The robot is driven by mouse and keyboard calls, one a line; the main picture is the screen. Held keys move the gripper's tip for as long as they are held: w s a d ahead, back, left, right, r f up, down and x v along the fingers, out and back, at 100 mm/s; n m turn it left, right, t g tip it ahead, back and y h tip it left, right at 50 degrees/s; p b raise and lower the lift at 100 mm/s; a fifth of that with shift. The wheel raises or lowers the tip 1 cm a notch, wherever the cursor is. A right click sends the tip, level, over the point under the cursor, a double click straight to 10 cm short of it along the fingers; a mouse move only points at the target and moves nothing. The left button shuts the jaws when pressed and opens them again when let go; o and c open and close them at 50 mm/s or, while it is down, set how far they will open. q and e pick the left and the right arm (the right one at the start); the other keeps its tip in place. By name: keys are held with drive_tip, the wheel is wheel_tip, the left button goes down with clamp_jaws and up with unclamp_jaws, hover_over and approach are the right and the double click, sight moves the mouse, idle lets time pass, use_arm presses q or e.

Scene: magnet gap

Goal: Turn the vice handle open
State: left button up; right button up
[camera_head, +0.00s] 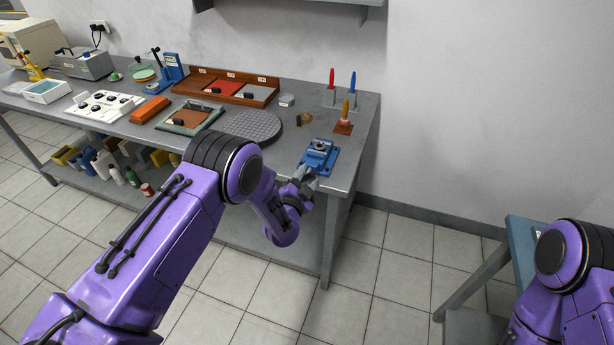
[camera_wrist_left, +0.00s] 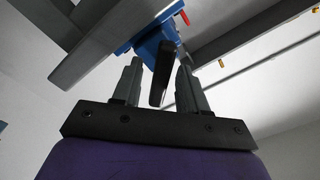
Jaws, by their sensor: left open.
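The blue vice (camera_head: 318,155) sits at the front right corner of the grey workbench. Its underside and blue body (camera_wrist_left: 148,42) also show in the left wrist view. A dark flat bar, which looks like the vice handle (camera_wrist_left: 164,75), hangs below the blue body. My left gripper (camera_head: 303,179) is at the bench's front edge, just in front of the vice. In the left wrist view its fingers (camera_wrist_left: 160,68) are apart, with the dark bar between them. The bar appears nearer the right finger; I cannot tell whether they touch. My right gripper is out of view.
The workbench (camera_head: 355,135) holds a round grey plate (camera_head: 254,126), an orange-handled tool (camera_head: 345,112) and red and blue tools (camera_head: 331,80) behind the vice. A bench leg (camera_head: 334,240) stands below the vice. A second blue-topped table (camera_head: 522,245) is at the right; floor between is clear.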

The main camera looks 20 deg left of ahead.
use_arm(q)
clamp_jaws()
drive_tip(key=shift+f+n, duration=0.1)
drive_tip(key=shift+n, duration=0.2)
